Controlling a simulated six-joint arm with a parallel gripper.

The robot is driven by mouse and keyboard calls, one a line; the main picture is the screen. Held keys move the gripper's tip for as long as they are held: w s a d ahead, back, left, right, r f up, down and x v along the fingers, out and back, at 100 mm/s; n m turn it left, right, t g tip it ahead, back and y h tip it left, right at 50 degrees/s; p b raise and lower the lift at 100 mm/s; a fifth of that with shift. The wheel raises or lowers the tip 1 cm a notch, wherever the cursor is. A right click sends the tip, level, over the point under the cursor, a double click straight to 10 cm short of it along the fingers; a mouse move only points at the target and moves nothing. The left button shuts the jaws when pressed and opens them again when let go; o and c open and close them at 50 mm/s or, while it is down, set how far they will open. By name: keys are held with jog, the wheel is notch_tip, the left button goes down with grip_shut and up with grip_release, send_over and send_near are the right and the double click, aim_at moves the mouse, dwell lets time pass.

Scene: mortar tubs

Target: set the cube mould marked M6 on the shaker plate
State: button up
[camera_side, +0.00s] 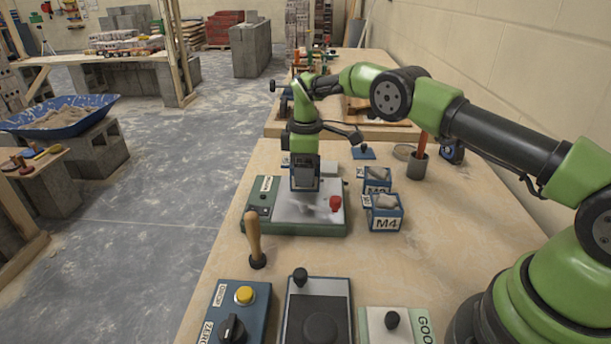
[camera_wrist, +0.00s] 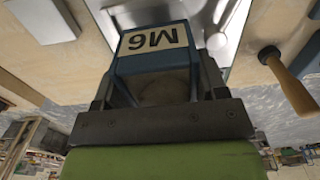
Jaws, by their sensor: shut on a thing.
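The M6 cube mould (camera_wrist: 155,45) is a blue box with a cream label, seen close up in the wrist view. My gripper (camera_wrist: 158,92) is shut on it, one finger on each side. In the side view my gripper (camera_side: 304,180) points down over the silver shaker plate (camera_side: 312,211) on its green base. The plate also shows in the wrist view (camera_wrist: 225,22), behind the mould. In the side view the mould is mostly hidden between the fingers. I cannot tell whether its bottom touches the plate.
The M4 mould (camera_side: 386,222) and another blue mould (camera_side: 377,186) stand right of the shaker. A red knob (camera_side: 335,203) sits at the plate's right. A wooden-handled tamper (camera_side: 254,238) stands in front, and a yellow-button box (camera_side: 240,300) is nearer. Bare table lies at the right.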

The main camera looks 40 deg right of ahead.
jog(key=shift+f, duration=0.95)
jog(key=o, duration=0.9)
jog(key=shift+f, duration=0.15)
jog(key=shift+o, duration=0.2)
